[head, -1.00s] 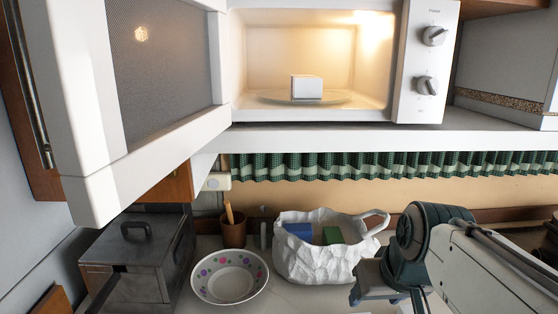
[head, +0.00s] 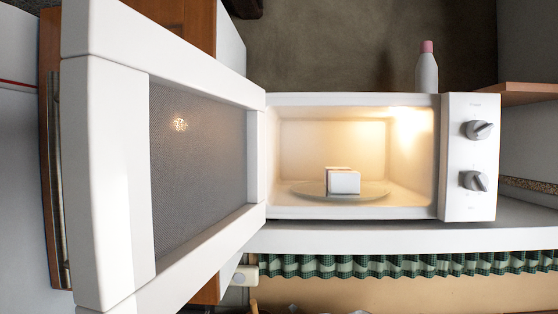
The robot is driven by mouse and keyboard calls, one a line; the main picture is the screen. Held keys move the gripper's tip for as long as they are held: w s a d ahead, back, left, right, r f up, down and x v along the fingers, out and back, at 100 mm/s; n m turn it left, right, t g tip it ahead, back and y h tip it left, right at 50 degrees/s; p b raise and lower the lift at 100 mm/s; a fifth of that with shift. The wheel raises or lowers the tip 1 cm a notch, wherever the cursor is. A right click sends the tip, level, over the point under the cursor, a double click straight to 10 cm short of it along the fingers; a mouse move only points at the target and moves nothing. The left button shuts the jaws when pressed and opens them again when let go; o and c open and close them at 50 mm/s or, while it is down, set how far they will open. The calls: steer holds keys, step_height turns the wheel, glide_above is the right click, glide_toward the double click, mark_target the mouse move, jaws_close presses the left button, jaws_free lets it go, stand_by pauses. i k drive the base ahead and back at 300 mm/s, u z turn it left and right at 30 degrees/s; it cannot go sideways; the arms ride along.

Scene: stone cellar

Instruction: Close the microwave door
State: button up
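The white microwave (head: 468,205) sits on a white shelf, its inside lit. Its door (head: 107,185) stands wide open on the left, swung out toward me, with a grey mesh window (head: 200,165) in a white frame. A small white box (head: 343,181) rests on the glass turntable (head: 300,188) inside. Two grey knobs are on the right panel, the upper knob (head: 478,130) and the lower knob (head: 474,181). My gripper is not in the head view.
A white bottle with a pink cap (head: 427,70) stands on top of the microwave at the right. The shelf (head: 400,237) has a green checked curtain (head: 400,263) hanging below it. A wooden cabinet (head: 205,25) is behind the door.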

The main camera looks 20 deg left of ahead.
mark_target(142, 222)
steer(key=z, duration=1.6)
steer(key=k, duration=1.05)
steer(key=u, duration=2.2)
steer(key=i, duration=0.5)
steer(key=z, duration=0.55)
steer(key=k, duration=1.2)
steer(key=i, duration=0.5)
steer(key=u, duration=0.5)
